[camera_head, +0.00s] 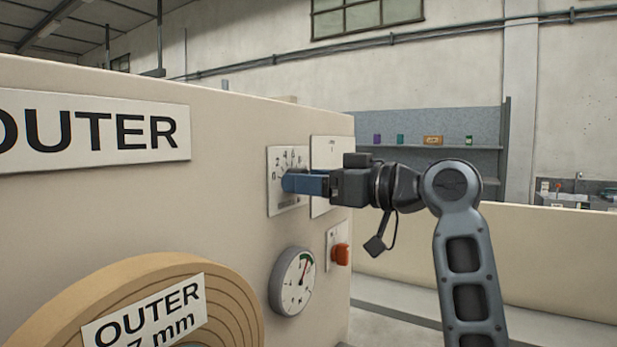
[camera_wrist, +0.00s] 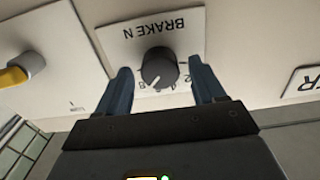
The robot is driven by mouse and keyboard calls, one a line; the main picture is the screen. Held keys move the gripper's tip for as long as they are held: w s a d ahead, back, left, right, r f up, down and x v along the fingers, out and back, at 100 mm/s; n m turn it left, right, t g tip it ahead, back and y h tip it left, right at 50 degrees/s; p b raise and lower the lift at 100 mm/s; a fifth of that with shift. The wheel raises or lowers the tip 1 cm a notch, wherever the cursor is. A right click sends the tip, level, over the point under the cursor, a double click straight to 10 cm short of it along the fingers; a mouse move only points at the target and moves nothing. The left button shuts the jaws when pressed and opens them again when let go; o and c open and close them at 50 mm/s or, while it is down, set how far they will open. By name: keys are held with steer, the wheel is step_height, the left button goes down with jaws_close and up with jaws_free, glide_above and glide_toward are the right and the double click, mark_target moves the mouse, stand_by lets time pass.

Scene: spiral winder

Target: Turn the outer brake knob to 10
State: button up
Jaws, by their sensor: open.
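The brake knob (camera_wrist: 160,68) is black and round with a pale pointer line. It sits on a white plate (camera_wrist: 118,42) marked "BRAKE N" with a number scale, upside down in the wrist view. My gripper (camera_wrist: 160,88) is open, with one blue finger on each side of the knob and gaps visible to it. In the head view my gripper (camera_head: 290,182) reaches the dial plate (camera_head: 275,200) from the right and hides the knob. Numbers 0, 2, 4, 6 show on the plate there. I cannot read the pointer's exact value.
A large "OUTER" sign (camera_head: 150,130) and an outer roll (camera_head: 225,310) are on the left. Below the plate are a round gauge (camera_head: 292,282) and a red button (camera_head: 341,254). A yellow-handled switch (camera_wrist: 14,75) is beside the plate in the wrist view.

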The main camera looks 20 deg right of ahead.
steer(key=shift+w+a, duration=0.2)
steer(key=shift+w, duration=0.05)
steer(key=c, duration=1.1)
steer(key=shift+o, duration=0.2)
steer(key=shift+r+m+p, duration=0.1)
steer(key=shift+m+p, duration=0.2)
steer(key=shift+p, duration=0.1)
steer(key=shift+m+p, duration=2.2)
steer(key=shift+m, duration=0.5)
steer(key=shift+d, duration=0.1)
